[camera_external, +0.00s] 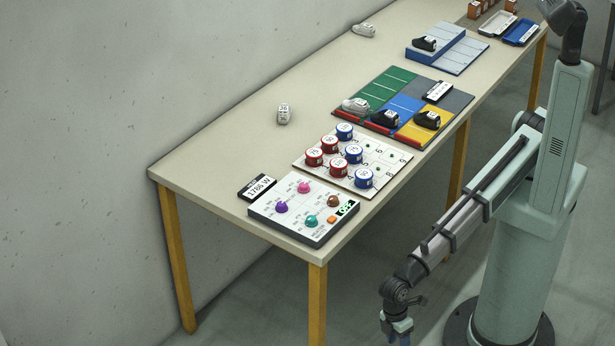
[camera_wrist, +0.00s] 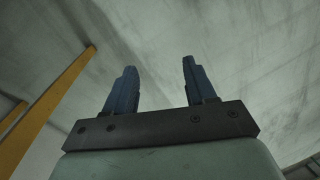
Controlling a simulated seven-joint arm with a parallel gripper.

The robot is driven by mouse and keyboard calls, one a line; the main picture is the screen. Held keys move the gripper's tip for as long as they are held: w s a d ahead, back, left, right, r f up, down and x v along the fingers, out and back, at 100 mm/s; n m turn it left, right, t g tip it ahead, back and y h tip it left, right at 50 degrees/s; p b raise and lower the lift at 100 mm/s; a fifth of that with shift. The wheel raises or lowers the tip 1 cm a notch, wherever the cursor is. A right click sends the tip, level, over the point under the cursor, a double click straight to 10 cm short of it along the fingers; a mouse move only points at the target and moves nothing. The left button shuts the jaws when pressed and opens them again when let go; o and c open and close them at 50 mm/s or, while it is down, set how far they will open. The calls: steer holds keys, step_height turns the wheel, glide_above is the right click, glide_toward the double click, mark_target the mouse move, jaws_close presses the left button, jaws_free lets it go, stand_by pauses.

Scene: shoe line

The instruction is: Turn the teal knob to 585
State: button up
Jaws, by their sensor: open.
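The teal knob (camera_external: 311,221) sits on the white control panel (camera_external: 274,217) at the near end of the table. It is the front knob, with an orange button (camera_external: 332,219) to its right; its setting is too small to read. Purple (camera_external: 281,207), pink (camera_external: 303,188) and brown (camera_external: 333,201) knobs share the panel. My gripper (camera_external: 397,335) hangs low beside the table, right of the panel and well apart from it. In the wrist view my gripper (camera_wrist: 158,85) is open and empty, its two blue fingers apart. The knob is not in the wrist view.
A black display (camera_external: 257,188) reading 1786 W lies behind the panel. A white board (camera_external: 381,184) with several red and blue round pieces stands beside it. Farther along are coloured mats with shoes. Table legs (camera_external: 317,300) stand near my arm; the floor around my gripper is clear.

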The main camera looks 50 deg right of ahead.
steer(key=s+a+r+n, duration=0.2)
steer(key=s+a+r, duration=0.45)
steer(key=s, duration=0.35)
steer(key=w+a+r+n+y, duration=0.1)
steer(key=w+a+r+n, duration=0.1)
steer(key=w+r, duration=0.3)
steer(key=w+d+r+n, duration=0.1)
steer(key=w+d+r, duration=0.2)
steer(key=w+r, duration=0.4)
steer(key=w+d+r+n+y, duration=0.1)
steer(key=w+d+r, duration=0.3)
steer(key=w+r, duration=0.4)
steer(key=w+d+r+n+y, duration=0.1)
steer(key=w+d+r, duration=0.3)
steer(key=w, duration=1.4)
steer(key=shift+w+r+n, duration=0.2)
steer(key=shift+r+n, duration=0.25)
steer(key=shift+r, duration=0.45)
steer(key=shift+w+r+n, duration=0.2)
steer(key=shift+r+n, duration=0.25)
steer(key=shift+r, duration=0.4)
steer(key=n+y, duration=0.1)
steer(key=n, duration=0.1)
glide_toward(312, 217)
steer(key=x, duration=0.7)
steer(key=shift+a+f, duration=0.2)
steer(key=shift+f, duration=0.15)
steer(key=shift+s, duration=0.1)
jaws_close()
